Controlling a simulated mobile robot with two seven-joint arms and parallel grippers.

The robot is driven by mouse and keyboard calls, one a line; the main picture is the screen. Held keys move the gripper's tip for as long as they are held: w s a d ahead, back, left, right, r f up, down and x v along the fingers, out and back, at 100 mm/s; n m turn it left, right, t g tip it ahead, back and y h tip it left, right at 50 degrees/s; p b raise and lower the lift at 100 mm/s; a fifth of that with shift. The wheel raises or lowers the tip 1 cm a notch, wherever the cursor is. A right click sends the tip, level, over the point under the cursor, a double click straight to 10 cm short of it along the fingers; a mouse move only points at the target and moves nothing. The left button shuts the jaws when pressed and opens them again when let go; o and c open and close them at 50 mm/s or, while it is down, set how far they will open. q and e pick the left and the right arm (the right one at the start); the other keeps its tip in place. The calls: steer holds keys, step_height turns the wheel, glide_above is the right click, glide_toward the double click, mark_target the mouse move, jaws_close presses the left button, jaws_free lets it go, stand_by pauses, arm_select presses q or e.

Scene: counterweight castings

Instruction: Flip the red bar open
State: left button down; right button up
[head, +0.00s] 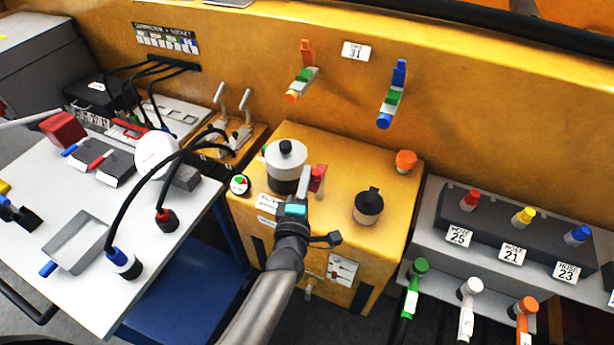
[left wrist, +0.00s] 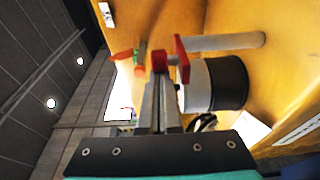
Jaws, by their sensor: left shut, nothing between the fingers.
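The red bar (head: 318,178) stands on top of the yellow cabinet, just right of a black-and-white round cylinder (head: 287,158). In the left wrist view the red bar (left wrist: 181,60) shows at the fingertips, in front of a pale rod (left wrist: 225,42). My left gripper (head: 305,176) is shut and empty, its tips right beside the red bar. In the left wrist view the closed fingers (left wrist: 160,75) overlap the red part, so I cannot tell whether they touch it. My right gripper is not in view.
A dark-capped pot (head: 368,206) and an orange knob (head: 405,161) stand right of the arm on the yellow cabinet (head: 345,150). Orange and blue handled levers are on the back wall. A white table (head: 200,205) with cables lies left. A hose rack stands right.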

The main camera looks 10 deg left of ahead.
arm_select(q)
steer(key=shift+s+d+f, duration=0.1)
steer(key=shift+s+d, duration=0.1)
steer(key=shift+d, duration=0.55)
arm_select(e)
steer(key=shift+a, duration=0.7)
arm_select(q)
steer(key=shift+s+d+f, duration=0.1)
steer(key=shift+s+f, duration=0.05)
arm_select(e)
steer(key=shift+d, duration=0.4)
arm_select(q)
steer(key=s, duration=1.5)
steer(key=shift+r+b, duration=0.2)
steer(key=shift+b, duration=0.15)
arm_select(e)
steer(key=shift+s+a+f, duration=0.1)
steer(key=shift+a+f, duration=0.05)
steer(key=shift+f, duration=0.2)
arm_select(q)
steer(key=shift+w, duration=0.1)
